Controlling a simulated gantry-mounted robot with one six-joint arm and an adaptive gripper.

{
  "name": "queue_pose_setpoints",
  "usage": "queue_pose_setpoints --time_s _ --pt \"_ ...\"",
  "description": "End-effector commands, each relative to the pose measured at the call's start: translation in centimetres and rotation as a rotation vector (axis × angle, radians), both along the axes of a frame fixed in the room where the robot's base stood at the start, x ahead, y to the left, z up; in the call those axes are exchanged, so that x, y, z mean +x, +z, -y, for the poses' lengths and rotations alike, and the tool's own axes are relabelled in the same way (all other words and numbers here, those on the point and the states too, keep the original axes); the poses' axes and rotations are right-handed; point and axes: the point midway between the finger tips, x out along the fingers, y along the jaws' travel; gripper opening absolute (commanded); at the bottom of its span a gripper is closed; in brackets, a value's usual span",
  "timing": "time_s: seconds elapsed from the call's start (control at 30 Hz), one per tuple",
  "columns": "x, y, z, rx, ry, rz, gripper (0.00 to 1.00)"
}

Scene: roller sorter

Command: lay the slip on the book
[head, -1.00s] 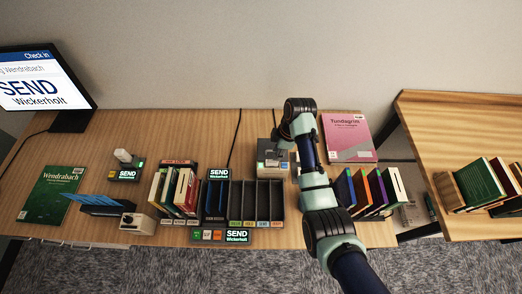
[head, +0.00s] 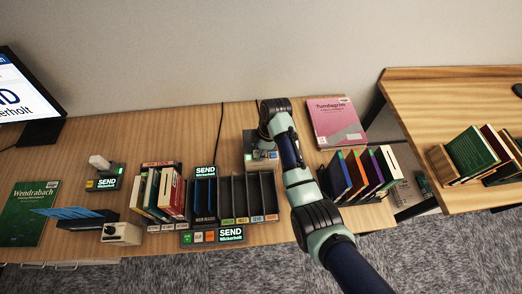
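A green book titled Wendrabach (head: 36,214) lies flat at the left end of the desk. A pink book titled Tundagrim (head: 336,122) lies flat at the back right. Thin blue sheets (head: 68,212) stick out of a dark holder beside the green book; I cannot tell whether one is the slip. No separate slip is clearly visible. My gripper (head: 268,143) is over a small grey device (head: 253,151) at the desk's back middle. My arm hides part of that device, and the fingers are too small and hidden to show whether they hold anything.
Dark sorting compartments (head: 250,216) stand at the front middle, between upright books (head: 160,192) and more upright books (head: 358,173). A white scanner (head: 99,162) stands near the green book. A second table (head: 440,100) is at right.

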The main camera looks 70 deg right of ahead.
Motion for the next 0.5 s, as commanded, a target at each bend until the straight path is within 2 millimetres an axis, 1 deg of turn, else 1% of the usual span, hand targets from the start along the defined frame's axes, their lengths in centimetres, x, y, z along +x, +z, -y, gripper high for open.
queue_pose_setpoints --time_s 0.1,0.27,0.5 --pt "0.0 0.04 0.0 0.0 0.0 0.0 0.27" --pt "0.0 0.05 0.0 0.0 0.0 0.0 0.01" --pt "0.0 0.12 0.0 0.0 0.0 0.0 0.0"
